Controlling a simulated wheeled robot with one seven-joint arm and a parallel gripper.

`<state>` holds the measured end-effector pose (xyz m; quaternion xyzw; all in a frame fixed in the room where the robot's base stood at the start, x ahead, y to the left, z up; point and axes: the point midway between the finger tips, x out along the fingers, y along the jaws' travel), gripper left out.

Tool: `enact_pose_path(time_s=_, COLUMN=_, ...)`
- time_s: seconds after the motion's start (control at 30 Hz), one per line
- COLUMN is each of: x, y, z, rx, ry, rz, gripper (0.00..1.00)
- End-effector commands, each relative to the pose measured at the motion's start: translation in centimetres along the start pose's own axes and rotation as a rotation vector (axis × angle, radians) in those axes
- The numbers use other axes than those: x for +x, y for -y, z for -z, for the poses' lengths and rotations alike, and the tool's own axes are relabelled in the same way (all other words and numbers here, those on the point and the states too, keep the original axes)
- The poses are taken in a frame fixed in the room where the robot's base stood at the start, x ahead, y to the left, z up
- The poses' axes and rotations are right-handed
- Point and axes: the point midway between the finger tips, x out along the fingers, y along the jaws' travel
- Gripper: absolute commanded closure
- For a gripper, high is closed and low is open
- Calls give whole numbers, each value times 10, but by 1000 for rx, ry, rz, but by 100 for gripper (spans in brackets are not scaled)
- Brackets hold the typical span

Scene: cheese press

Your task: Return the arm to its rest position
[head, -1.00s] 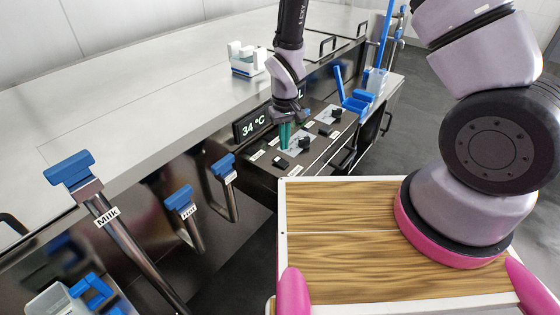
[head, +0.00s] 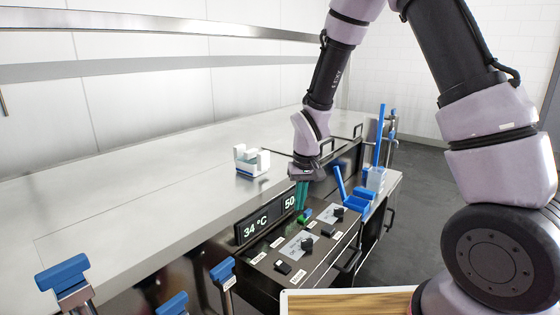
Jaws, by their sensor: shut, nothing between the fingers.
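My gripper (head: 301,194) points down above the control panel (head: 270,246) on the front of the steel machine. Its teal fingers are shut with nothing between them. My arm reaches forward from the right side of the view.
A display (head: 263,222) reads 34 °C and 50. Black knobs sit on the panel. A white and blue holder (head: 251,160) stands on the steel top (head: 150,195). Blue tools stand right of my gripper. Blue-handled taps (head: 62,272) line the front left. Grey floor is clear at right.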

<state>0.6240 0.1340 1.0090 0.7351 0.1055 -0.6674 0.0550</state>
Motion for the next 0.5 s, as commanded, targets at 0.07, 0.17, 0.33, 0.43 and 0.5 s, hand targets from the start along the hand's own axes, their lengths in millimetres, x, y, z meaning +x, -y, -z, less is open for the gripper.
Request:
enact_pose_path(time_s=0.07, x=-46, y=-17, z=6, rx=59, ry=-51, rz=20, gripper=100)
enact_pose_path(time_s=0.17, x=-96, y=-37, z=5, rx=127, ry=-101, rz=40, gripper=100)
enact_pose_path(time_s=0.33, x=-173, y=-70, z=-12, rx=236, ry=-191, rz=71, gripper=100)
enact_pose_path(time_s=0.43, x=-214, y=-88, z=-29, rx=296, ry=-245, rz=87, gripper=100)
enact_pose_path(time_s=0.5, x=-240, y=-99, z=-43, rx=337, ry=-285, rz=96, gripper=100)
